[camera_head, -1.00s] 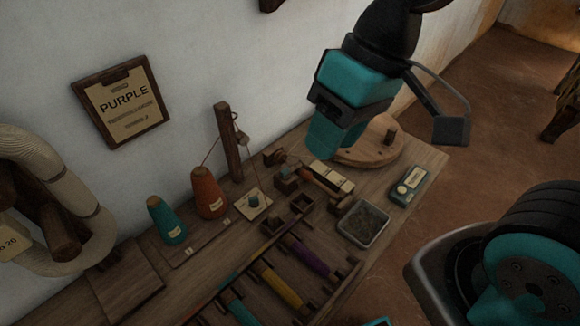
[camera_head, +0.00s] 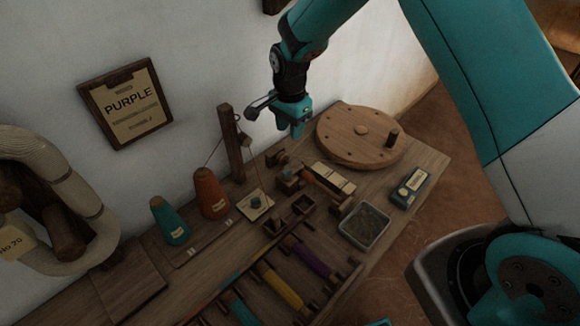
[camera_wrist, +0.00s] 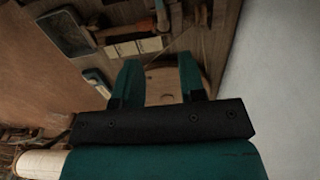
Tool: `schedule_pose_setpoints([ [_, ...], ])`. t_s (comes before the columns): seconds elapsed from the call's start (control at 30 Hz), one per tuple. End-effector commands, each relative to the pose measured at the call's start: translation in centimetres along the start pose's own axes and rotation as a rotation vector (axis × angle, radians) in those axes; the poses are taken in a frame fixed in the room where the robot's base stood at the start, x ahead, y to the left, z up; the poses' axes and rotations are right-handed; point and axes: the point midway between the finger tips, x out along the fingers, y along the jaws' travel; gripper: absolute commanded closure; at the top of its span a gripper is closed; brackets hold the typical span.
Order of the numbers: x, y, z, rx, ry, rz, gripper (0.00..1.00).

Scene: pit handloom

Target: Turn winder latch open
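My gripper (camera_head: 298,132) hangs above the back of the bench, left of the round wooden wheel (camera_head: 345,150). In the wrist view its two teal fingers (camera_wrist: 160,82) stand apart with nothing between them, and part of the wheel shows beyond them. Below the gripper, a small wooden winder (camera_head: 289,181) with blocks and an orange-brown rod sits on the bench; it also shows at the top of the wrist view (camera_wrist: 163,15). I cannot clearly pick out its latch. The gripper is apart from the winder.
An upright wooden post (camera_head: 231,143) with a thread stands left of the gripper. Orange (camera_head: 210,193) and teal (camera_head: 167,222) cones are farther left. A grey tray (camera_head: 365,226), a teal box (camera_head: 410,187) and a pale card (camera_head: 333,178) lie on the right.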

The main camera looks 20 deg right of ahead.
Motion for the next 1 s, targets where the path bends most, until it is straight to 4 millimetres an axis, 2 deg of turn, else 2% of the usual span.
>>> schedule_pose_setpoints([
  [0.4, 9.5, 0.2, 0.1, -0.003, -0.002, 0.005, 0.63],
  [0.6, 13.1, 0.1, 0.1, -0.004, -0.002, 0.003, 0.63],
  [0.8, 14.9, 0.1, 0.1, -0.004, -0.002, 0.001, 0.63],
  [1.0, 15.1, 0.1, 0.1, -0.004, -0.001, 0.0, 0.63],
])
